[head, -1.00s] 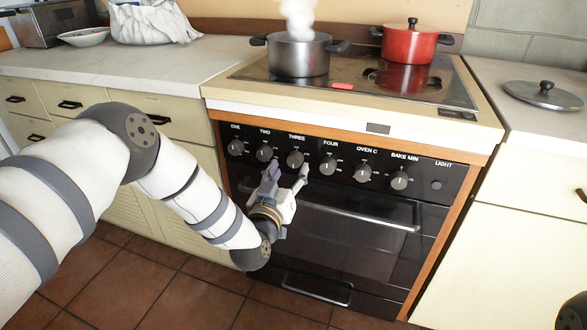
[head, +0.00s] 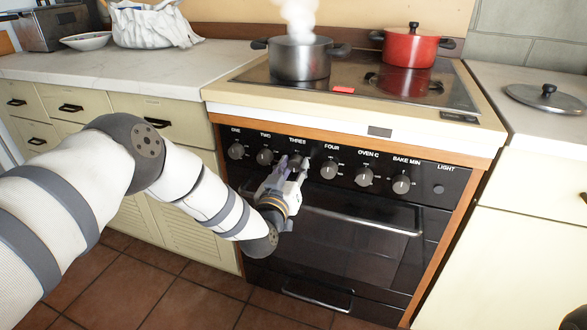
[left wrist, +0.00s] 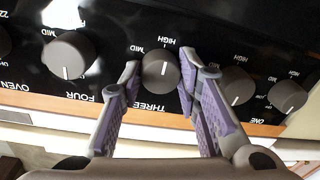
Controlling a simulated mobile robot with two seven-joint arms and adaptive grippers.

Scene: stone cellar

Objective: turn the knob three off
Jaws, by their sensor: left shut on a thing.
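Knob three (head: 295,165) is a round dark knob on the black front panel of the stove, under the label THREE. In the head view my left gripper (head: 294,160) partly covers it. In the left wrist view the knob (left wrist: 158,76) sits between the two purple-padded fingers of my left gripper (left wrist: 165,74), which is shut on it from both sides. My right gripper is not in view.
Knob two (head: 265,157) and knob four (head: 329,169) flank it closely. The oven handle (head: 360,220) runs below. A steaming grey pot (head: 300,62) and a red pot (head: 411,48) stand on the cooktop, with a small red patch (head: 343,90) at its front.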

